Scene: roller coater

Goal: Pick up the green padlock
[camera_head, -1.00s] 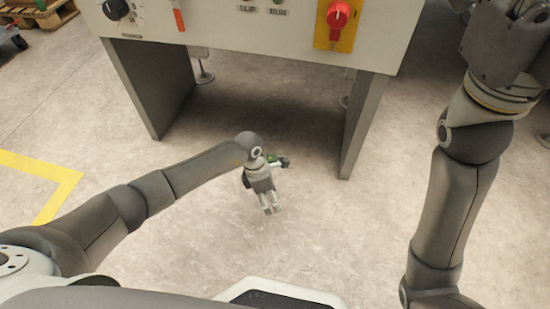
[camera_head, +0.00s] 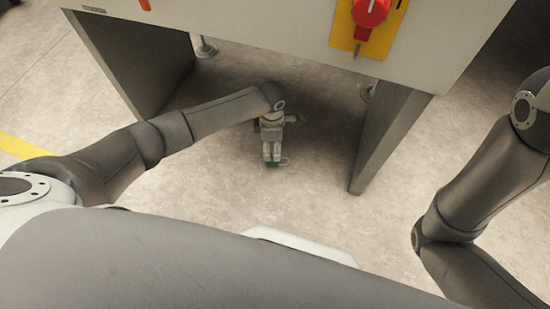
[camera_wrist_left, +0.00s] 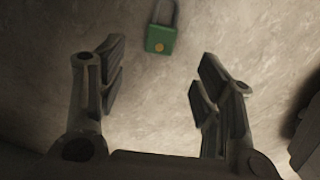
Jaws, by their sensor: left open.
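The green padlock (camera_wrist_left: 160,39) lies on the floor in the left wrist view, with its grey shackle pointing to the top of the picture. It sits beyond my open left fingertips (camera_wrist_left: 160,70), roughly centred between the two fingers and apart from them. In the head view my left gripper (camera_head: 271,158) points down at the floor between the machine's legs.
The machine's grey panel (camera_head: 240,40) with a red knob (camera_head: 370,12) on a yellow plate hangs above the left arm. Its grey side legs stand left (camera_head: 140,60) and right (camera_head: 388,135). The floor (camera_head: 320,215) around the gripper is clear.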

